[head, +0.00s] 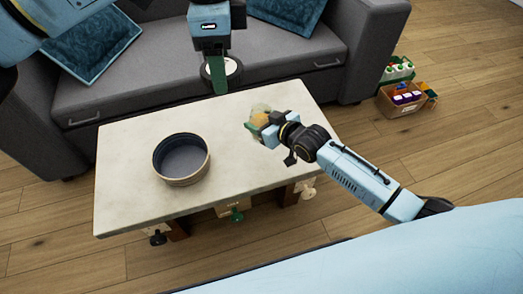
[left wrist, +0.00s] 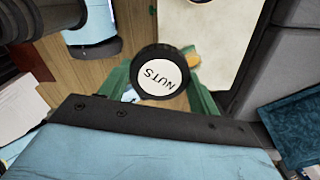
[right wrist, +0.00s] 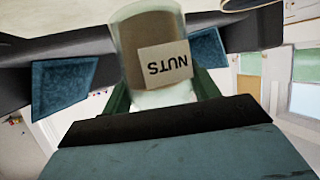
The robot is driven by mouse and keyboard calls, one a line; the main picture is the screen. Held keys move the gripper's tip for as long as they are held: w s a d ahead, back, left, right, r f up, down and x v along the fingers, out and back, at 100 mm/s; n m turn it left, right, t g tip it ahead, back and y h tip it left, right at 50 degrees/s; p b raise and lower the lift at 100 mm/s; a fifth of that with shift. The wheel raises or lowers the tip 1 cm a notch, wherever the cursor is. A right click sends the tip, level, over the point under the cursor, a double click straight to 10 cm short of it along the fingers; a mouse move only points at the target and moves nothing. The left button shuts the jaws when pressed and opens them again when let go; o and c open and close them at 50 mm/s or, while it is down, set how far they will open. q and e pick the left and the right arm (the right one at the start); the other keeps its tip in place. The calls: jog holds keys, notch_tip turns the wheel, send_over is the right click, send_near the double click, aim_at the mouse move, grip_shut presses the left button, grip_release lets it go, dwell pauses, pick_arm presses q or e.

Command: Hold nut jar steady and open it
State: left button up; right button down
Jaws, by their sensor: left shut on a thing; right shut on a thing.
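The nut jar (head: 257,112) is a clear jar with brown contents, held at the table's right side. In the right wrist view the jar (right wrist: 150,50) shows a "NUTS" label, upside down in the picture, between green fingers. My right gripper (head: 264,124) is shut on the jar. The lid (head: 233,67), white on top with a black rim, is apart from the jar. My left gripper (head: 222,75) is shut on the lid, above the table's back edge.
A round dark-lined bowl (head: 181,159) stands on the left of the pale tabletop (head: 125,205). A grey sofa (head: 140,75) with blue cushions stands behind the table. Boxes of goods (head: 405,98) sit on the floor at the right. The tabletop's front right is clear.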

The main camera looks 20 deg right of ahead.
notch_tip(320, 180, down, 9)
jog(key=b, duration=0.5)
jog(key=shift+f, duration=0.2)
jog(key=shift+f+b, duration=0.2)
jog(key=shift+b, duration=0.1)
jog(key=shift+c, duration=2)
grip_release()
